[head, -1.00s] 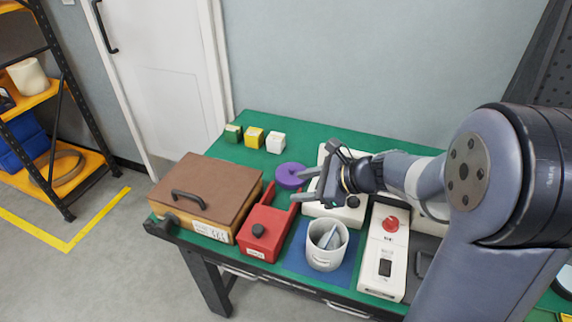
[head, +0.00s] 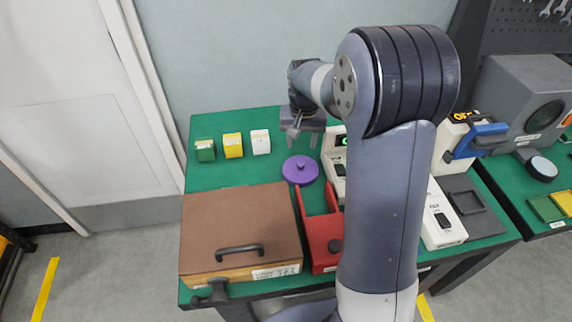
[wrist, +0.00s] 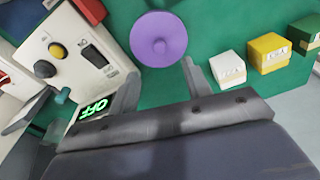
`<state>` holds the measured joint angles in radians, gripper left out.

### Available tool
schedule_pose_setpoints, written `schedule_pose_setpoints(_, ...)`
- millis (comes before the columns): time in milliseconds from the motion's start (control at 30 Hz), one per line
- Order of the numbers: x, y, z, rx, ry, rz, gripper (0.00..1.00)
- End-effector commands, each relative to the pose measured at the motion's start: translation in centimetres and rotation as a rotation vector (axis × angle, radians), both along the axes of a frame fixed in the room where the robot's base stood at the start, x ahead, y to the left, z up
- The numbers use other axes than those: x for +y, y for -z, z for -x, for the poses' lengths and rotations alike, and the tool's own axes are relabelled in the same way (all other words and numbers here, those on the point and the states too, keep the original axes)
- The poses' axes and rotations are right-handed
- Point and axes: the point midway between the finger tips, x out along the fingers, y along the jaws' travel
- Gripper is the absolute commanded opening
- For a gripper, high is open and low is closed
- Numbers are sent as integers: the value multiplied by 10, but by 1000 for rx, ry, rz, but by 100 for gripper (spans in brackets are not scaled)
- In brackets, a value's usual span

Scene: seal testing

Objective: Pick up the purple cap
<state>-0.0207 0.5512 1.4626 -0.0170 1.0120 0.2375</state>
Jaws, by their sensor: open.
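The purple cap (head: 300,170) is a round disc with a small knob in its middle, lying flat on the green table top (head: 215,178). In the head view it is just behind the red holder and right of the brown-lidded box. The cap also shows in the wrist view (wrist: 158,40), ahead of the fingers. My gripper (head: 305,140) is open and empty, above and behind the cap in the head view. Its two fingers (wrist: 158,85) are spread to either side below the cap in the wrist view, apart from it.
Green (head: 205,151), yellow (head: 233,146) and white (head: 260,142) blocks stand in a row left of my gripper. The brown-lidded box (head: 238,222) and red holder (head: 324,240) are in front. A white device with a green display (wrist: 72,45) is close beside the gripper.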

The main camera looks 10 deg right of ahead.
Motion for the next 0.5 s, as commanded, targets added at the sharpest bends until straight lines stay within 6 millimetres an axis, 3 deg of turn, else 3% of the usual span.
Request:
schedule_pose_setpoints(300,-3,41,-6,2,-13,15,47)
schedule_pose_setpoints(500,-4,56,-8,0,-12,14,47)
